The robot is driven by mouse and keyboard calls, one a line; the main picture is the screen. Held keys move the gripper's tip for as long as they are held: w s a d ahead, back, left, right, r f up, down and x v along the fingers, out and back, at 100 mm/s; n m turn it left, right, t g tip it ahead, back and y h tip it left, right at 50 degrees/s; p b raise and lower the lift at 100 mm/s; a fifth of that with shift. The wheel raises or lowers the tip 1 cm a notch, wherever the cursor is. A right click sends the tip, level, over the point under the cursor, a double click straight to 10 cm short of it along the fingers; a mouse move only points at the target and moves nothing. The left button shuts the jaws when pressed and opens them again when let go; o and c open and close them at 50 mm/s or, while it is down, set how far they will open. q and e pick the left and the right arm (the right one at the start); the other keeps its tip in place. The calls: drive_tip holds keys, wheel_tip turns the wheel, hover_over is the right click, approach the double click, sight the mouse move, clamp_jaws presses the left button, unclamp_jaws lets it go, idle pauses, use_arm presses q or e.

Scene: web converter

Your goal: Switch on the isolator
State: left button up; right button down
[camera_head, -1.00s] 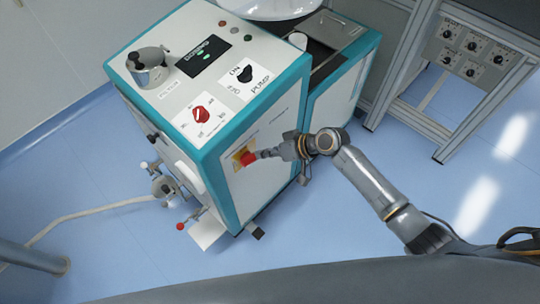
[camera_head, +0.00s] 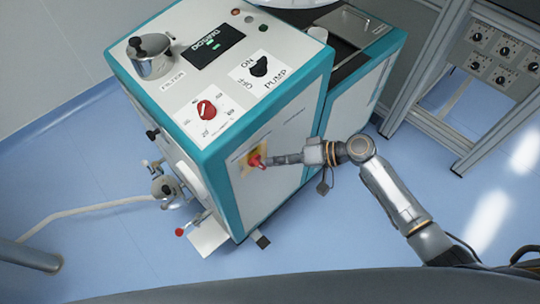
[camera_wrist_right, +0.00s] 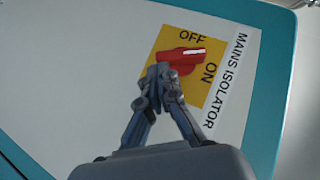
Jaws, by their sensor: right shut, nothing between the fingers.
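The mains isolator is a red rotary knob (camera_head: 257,161) on a yellow plate on the side panel of the white and teal machine (camera_head: 280,150). In the right wrist view the knob (camera_wrist_right: 182,58) lies roughly level, its white mark at its right end. The word OFF is above it, ON lies below right, and a MAINS ISOLATOR label (camera_wrist_right: 232,70) runs down the right side. My right gripper (camera_head: 270,160) is shut and empty, its fingertips (camera_wrist_right: 164,72) at the knob's lower left edge. Whether they touch it is unclear. My left gripper is not in view.
On the machine top are a red selector knob (camera_head: 206,109), a black pump switch (camera_head: 259,66), a display (camera_head: 202,46) and a metal pot (camera_head: 149,56). A metal frame with a dial panel (camera_head: 490,53) stands at right. Blue floor (camera_head: 315,250) is open in front.

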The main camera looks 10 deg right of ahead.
use_arm(q)
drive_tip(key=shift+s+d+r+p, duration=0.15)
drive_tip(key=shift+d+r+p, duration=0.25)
drive_tip(key=shift+p, duration=0.15)
use_arm(e)
drive_tip(key=shift+s+a+r, duration=0.25)
drive_tip(key=shift+s+a, duration=0.35)
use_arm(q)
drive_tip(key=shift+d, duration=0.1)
